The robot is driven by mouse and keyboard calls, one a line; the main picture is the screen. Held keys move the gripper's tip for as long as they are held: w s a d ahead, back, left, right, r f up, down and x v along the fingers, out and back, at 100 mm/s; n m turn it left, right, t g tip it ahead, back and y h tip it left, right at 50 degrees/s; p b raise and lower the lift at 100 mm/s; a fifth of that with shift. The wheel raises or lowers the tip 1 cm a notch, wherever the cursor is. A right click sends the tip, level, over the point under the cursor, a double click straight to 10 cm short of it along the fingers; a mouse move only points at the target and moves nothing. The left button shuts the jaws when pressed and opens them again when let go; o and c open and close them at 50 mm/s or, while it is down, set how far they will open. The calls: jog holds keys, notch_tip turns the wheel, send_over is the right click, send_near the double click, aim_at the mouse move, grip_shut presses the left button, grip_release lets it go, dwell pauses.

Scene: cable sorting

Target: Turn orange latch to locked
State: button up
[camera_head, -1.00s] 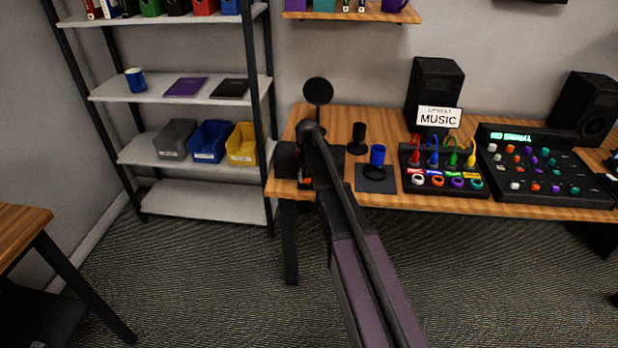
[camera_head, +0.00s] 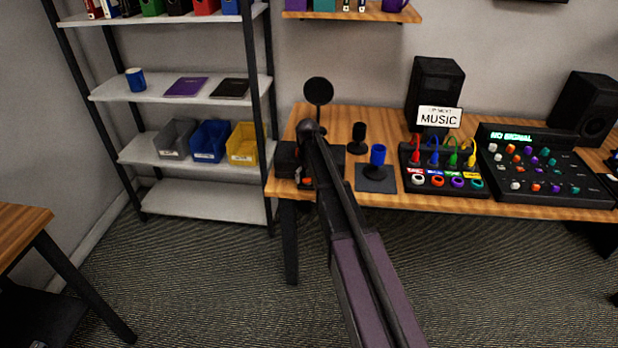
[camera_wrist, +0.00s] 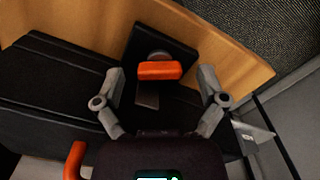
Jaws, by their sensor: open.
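The orange latch (camera_wrist: 160,70) shows in the wrist view as a short orange bar on a round pivot, mounted on a black plate (camera_wrist: 178,42). In this view the bar lies roughly crosswise between my fingers. My gripper (camera_wrist: 160,84) is open, with one grey finger on each side of the bar and a gap to it on both sides. Whether the fingers are at the bar's height is hard to tell. In the head view my arm hides most of the latch, and only a small orange bit (camera_head: 306,176) shows beside it at the desk's left end.
The wooden desk (camera_head: 330,119) also carries a blue cylinder on a black pad (camera_head: 375,185), a cable panel with coloured plugs (camera_head: 440,185), a mixer (camera_head: 550,180) and speakers. In the wrist view, an orange curved handle (camera_wrist: 75,160) shows at lower left. A shelf rack (camera_head: 205,202) stands left of the desk.

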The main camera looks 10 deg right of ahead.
aim_at(308, 178)
jog(key=shift+r, duration=0.2)
jog(key=c, duration=0.8)
jog(key=shift+w+r+m+p, duration=0.2)
jog(key=shift+r+m+p, duration=0.4)
jog(key=shift+m+p, duration=0.35)
jog(key=shift+c, duration=0.2)
notch_tip(308, 178, up, 2)
jog(key=shift+s+r+m+p, duration=0.1)
jog(key=shift+s+m+p, duration=0.05)
jog(key=shift+m+p, duration=0.7)
jog(key=shift+r+m+p, duration=0.3)
jog(key=shift+m+p, duration=0.1)
jog(key=shift+m, duration=0.2)
notch_tip(308, 178, up, 10)
jog(key=m+p, duration=0.9)
jog(key=m, duration=0.4)
jog(key=shift+f, duration=0.25)
jog(key=shift+f, duration=0.15)
